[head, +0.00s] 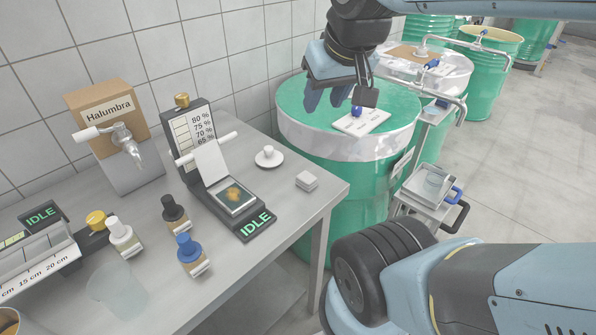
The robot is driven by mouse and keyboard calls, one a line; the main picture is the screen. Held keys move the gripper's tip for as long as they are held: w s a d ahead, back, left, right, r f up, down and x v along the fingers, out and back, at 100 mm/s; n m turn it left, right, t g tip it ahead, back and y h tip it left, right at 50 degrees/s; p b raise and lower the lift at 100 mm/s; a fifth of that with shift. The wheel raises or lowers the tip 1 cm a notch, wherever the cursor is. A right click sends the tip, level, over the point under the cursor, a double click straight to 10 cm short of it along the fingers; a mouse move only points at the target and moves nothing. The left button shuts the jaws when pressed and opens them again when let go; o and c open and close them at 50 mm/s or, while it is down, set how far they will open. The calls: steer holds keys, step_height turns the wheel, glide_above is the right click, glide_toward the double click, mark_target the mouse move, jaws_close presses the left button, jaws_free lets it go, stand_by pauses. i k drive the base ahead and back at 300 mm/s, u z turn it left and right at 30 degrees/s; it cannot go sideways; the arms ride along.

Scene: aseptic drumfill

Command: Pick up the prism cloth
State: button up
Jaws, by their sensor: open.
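My gripper (325,102) is open and empty. It points down above the front drum, beyond the table's edge, higher and farther back than the cloth. The refractometer-like instrument (240,197) stands to the left of the cloth, its hinged flap raised and a brownish smear on its lit plate. Its label reads IDLE.
Several capped bottles (190,254), a clear beaker (118,290) and a Halumbra box with a tap (107,115) occupy the left. The green drum (335,148) stands beyond the table (275,245).

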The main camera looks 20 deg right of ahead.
mark_target(305, 181)
steer(key=u, duration=1.05)
steer(key=k, duration=1.3)
steer(key=z, duration=1.35)
steer(key=i, duration=1)
steer(key=u, duration=0.05)
